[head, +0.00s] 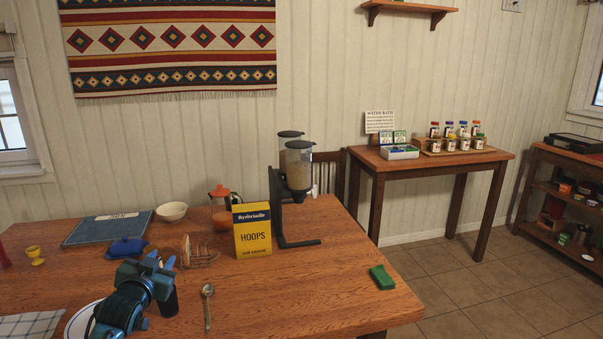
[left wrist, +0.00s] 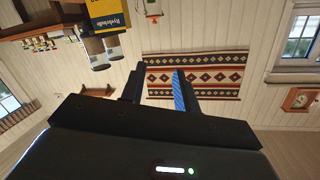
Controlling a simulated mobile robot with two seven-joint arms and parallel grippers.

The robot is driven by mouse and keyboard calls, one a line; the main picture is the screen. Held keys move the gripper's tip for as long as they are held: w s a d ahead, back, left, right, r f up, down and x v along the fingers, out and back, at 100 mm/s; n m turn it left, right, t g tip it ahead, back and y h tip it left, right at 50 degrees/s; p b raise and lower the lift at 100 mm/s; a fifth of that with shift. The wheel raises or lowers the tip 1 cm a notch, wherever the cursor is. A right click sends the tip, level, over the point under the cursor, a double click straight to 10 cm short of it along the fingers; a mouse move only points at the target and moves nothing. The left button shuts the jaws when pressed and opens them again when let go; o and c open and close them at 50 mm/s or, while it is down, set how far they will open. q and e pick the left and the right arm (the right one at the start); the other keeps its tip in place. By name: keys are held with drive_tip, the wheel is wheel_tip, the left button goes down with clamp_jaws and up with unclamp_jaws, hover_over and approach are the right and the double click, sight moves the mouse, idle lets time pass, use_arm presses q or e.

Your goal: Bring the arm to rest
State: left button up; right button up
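My left arm comes in at the lower left of the head view. Its gripper (head: 160,263) is raised over the near left part of the wooden table (head: 300,290), close to a white plate (head: 76,325) and a spoon (head: 207,306). In the left wrist view the two fingers of the left gripper (left wrist: 157,84) stand apart with nothing between them, and the wall rug shows through the gap. My right gripper is in neither view.
A yellow cereal box (head: 252,231), a toast rack (head: 199,252), a blue butter dish (head: 127,246) and a cereal dispenser (head: 297,170) stand beyond the gripper. A green block (head: 382,277) lies near the table's right edge. The front middle of the table is clear.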

use_arm(q)
drive_tip(key=s+d+f+m+g+h, duration=0.1)
drive_tip(key=s+d+f+g+h, duration=0.1)
drive_tip(key=s+d+f, duration=0.55)
drive_tip(key=s+d+f+g+h, duration=0.1)
drive_tip(key=s+d+f, duration=0.3)
drive_tip(key=s+f, duration=0.6)
drive_tip(key=s+d+f+g, duration=0.1)
drive_tip(key=s+d, duration=0.2)
drive_tip(key=s, duration=0.6)
drive_tip(key=s+d+f+n+g+h, duration=0.1)
drive_tip(key=s+d, duration=0.3)
drive_tip(key=s, duration=0.6)
drive_tip(key=shift+s+f+g+h, duration=0.15)
drive_tip(key=shift+f+g+h, duration=0.2)
drive_tip(key=shift+f, duration=0.25)
